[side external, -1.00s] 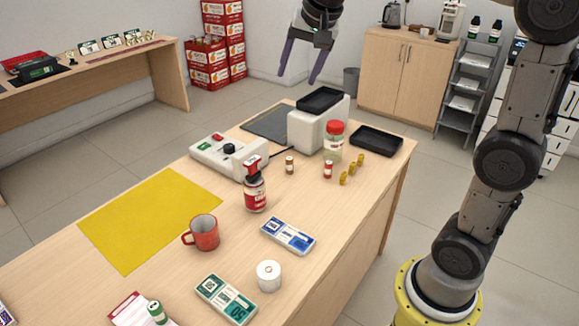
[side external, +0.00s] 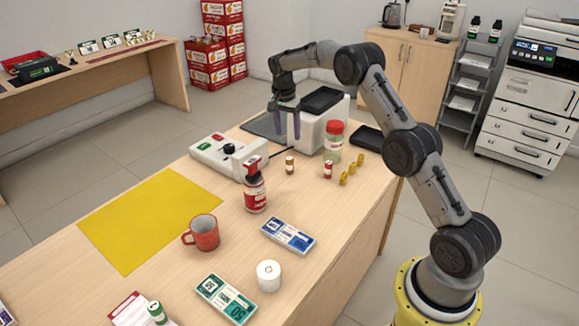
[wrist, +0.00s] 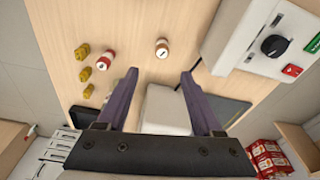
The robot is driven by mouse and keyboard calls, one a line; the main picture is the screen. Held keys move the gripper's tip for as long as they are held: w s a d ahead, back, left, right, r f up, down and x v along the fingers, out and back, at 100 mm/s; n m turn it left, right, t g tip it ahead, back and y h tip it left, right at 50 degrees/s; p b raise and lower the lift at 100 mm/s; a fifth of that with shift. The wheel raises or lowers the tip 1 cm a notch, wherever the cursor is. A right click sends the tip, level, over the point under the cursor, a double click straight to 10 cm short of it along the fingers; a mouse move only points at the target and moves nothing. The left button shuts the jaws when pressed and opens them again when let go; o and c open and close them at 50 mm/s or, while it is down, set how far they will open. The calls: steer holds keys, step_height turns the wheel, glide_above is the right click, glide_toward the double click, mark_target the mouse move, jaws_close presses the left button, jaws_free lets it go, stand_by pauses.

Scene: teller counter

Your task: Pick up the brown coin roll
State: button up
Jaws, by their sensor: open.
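The brown coin roll (side external: 289,165) stands upright on the wooden counter, with a white band, just right of the white control box. It also shows in the wrist view (wrist: 162,48), seen from above, ahead of and roughly between my fingertips. My gripper (side external: 288,132) is open and empty, fingers pointing down, above and beyond the roll near the white machine. In the wrist view its two purple fingers (wrist: 160,75) are spread apart, and neither touches the roll.
A red coin roll (side external: 328,170) and several yellow rolls (side external: 352,171) stand to the right. A red-lidded jar (side external: 333,142), a red pump bottle (side external: 255,188) and the control box (side external: 228,155) are close by. The white machine (side external: 306,131) stands behind. A yellow mat (side external: 150,220) lies left.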

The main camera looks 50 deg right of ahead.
glide_above(289, 158)
steer(key=f, duration=0.5)
steer(key=a+f, duration=0.1)
steer(key=f, duration=0.1)
steer(key=shift+s+f, duration=0.25)
steer(key=shift+s, duration=0.15)
steer(key=shift+w+d+f, duration=0.1)
steer(key=shift+d+f, duration=0.05)
steer(key=shift+f, duration=0.75)
steer(key=shift+w+d+f, duration=0.1)
steer(key=shift+d+f, duration=0.1)
steer(key=shift+f, duration=0.65)
steer(key=shift+w+d+f, duration=0.1)
steer(key=shift+d+f, duration=0.05)
steer(key=shift+f, duration=0.75)
jaws_close()
